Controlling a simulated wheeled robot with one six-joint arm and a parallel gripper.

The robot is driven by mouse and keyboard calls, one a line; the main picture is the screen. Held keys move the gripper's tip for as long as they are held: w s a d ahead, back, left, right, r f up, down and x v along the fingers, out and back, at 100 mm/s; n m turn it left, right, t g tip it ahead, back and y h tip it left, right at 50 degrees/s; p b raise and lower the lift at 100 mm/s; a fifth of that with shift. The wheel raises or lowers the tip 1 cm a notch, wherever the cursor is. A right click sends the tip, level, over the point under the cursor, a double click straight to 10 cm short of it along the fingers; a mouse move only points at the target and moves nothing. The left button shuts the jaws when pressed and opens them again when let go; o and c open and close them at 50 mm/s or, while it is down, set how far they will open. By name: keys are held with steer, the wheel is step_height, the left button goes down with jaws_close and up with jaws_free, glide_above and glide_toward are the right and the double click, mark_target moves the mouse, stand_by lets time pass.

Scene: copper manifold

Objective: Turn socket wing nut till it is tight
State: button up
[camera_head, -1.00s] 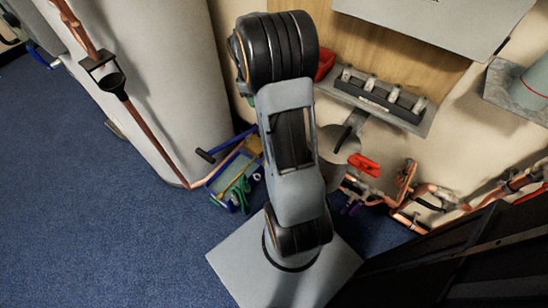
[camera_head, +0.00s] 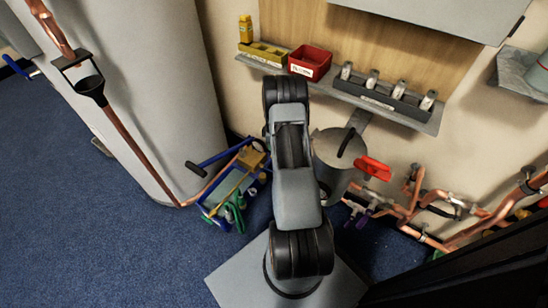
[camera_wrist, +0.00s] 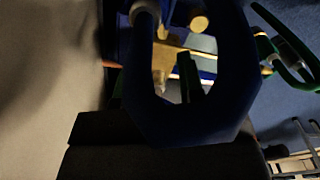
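The copper pipework (camera_head: 440,215) runs along the lower wall at the right in the head view. A purple wing-shaped handle (camera_head: 362,215) and a red lever (camera_head: 374,168) show at its left end. Which fitting is the socket wing nut I cannot tell. My gripper is hidden behind my arm in the head view. Its dark body and parts of its fingers (camera_wrist: 152,100) show in the wrist view, partly covered by a dark blue loop (camera_wrist: 190,133) close to the camera. Whether the fingers hold the loop I cannot tell.
A blue tool tray (camera_head: 208,217) with green and yellow tools lies on the floor by the white cylinder (camera_head: 165,90). A grey pot (camera_head: 332,160) stands left of the pipes. The wall shelf (camera_head: 432,125) carries bins. Open blue carpet (camera_head: 90,230) lies at left.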

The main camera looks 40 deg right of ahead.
step_height(320, 180, down, 8)
steer(key=shift+f+b, duration=0.1)
steer(key=shift+b, duration=1.1)
steer(key=shift+c, duration=0.5)
jaws_close()
steer(key=shift+a, duration=0.1)
